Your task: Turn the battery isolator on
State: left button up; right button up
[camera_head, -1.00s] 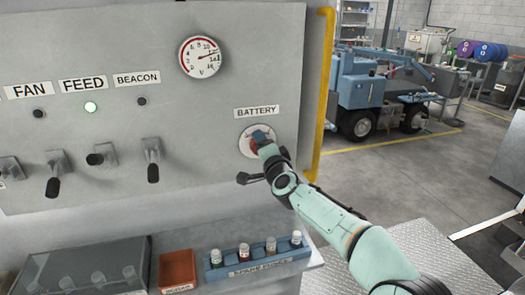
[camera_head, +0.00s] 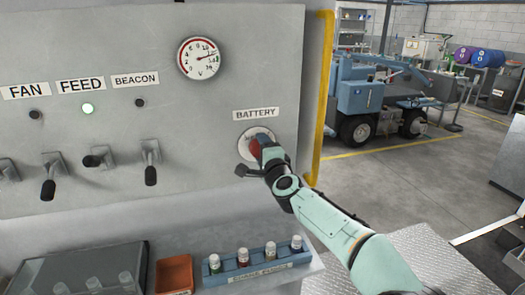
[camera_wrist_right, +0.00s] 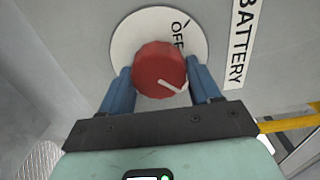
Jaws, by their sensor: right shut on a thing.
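The battery isolator is a red round knob (camera_wrist_right: 160,70) on a white disc (camera_wrist_right: 126,40) marked OFF, beside the BATTERY label (camera_wrist_right: 238,45) in the right wrist view. In the head view the disc (camera_head: 246,140) sits below the BATTERY label (camera_head: 256,114), on the right of the grey panel. My right gripper (camera_wrist_right: 160,88) is shut on the knob, a blue finger on each side. The knob's white line points to the lower right in the wrist view, away from the OFF mark. My left gripper is not in view.
Several toggle levers (camera_head: 151,170) and a dial gauge (camera_head: 200,58) are on the panel. Below stand a fuse rack (camera_head: 236,281) and an orange tray (camera_head: 174,273). A yellow rail (camera_head: 322,100) edges the panel on the right.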

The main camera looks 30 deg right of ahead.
jog(key=o, duration=1)
jog(key=shift+c, duration=0.2)
jog(key=shift+s, duration=0.15)
pick_arm(q)
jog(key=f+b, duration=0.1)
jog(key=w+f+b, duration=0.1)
jog(key=b, duration=0.1)
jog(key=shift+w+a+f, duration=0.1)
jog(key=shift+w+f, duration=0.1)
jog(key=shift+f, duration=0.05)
pick_arm(e)
jog(key=v, duration=1.3)
jog(key=shift+s, duration=0.1)
